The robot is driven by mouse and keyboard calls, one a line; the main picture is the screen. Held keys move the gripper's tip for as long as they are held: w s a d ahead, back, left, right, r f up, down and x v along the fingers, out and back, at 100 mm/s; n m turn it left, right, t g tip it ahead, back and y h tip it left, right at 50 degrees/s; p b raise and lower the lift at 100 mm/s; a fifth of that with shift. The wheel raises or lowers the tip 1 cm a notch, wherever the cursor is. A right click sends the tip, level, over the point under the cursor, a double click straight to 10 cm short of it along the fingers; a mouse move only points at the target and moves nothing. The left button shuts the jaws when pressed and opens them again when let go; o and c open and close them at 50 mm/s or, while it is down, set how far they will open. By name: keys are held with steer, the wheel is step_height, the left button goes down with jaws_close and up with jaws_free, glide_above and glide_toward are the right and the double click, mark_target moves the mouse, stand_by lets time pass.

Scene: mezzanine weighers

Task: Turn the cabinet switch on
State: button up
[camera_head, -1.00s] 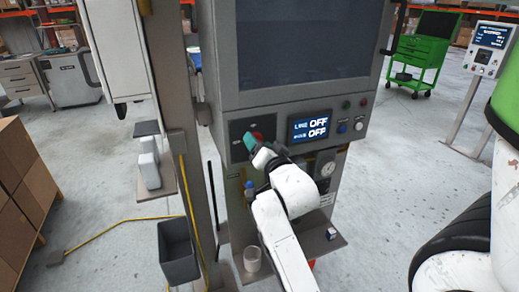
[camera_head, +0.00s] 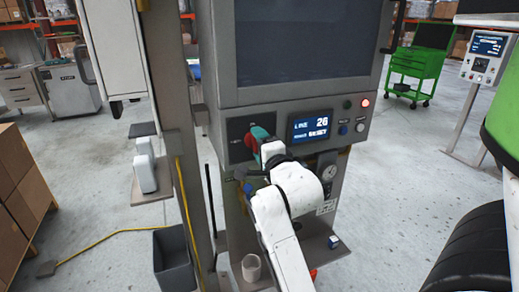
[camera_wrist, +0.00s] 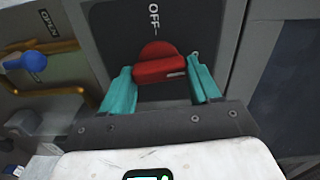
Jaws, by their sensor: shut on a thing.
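The red cabinet switch (camera_head: 249,142) is a rotary knob on a dark plate on the front of the grey cabinet (camera_head: 225,100), left of the display (camera_head: 310,128). My gripper (camera_head: 258,136) is at the knob. In the wrist view, its teal fingers (camera_wrist: 160,70) stand on either side of the red knob (camera_wrist: 158,62), shut on its handle. A white OFF mark shows above the knob there; its handle lies crosswise to that mark. The display reads LINE 26, with a second line too small to read surely. A red lamp (camera_head: 365,103) beside it is lit.
A shelf below holds a pale cup (camera_head: 251,267) and a small box (camera_head: 334,242). A grey post and bin (camera_head: 173,262) stand at left.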

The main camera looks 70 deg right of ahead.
steer(key=shift+m, duration=0.6)
steer(key=o, duration=1.1)
steer(key=shift+c, duration=0.2)
steer(key=shift+s+a, duration=0.1)
steer(key=p+v, duration=0.2)
steer(key=v, duration=0.8)
steer(key=shift+s+a, duration=0.15)
steer(key=shift+s, duration=0.1)
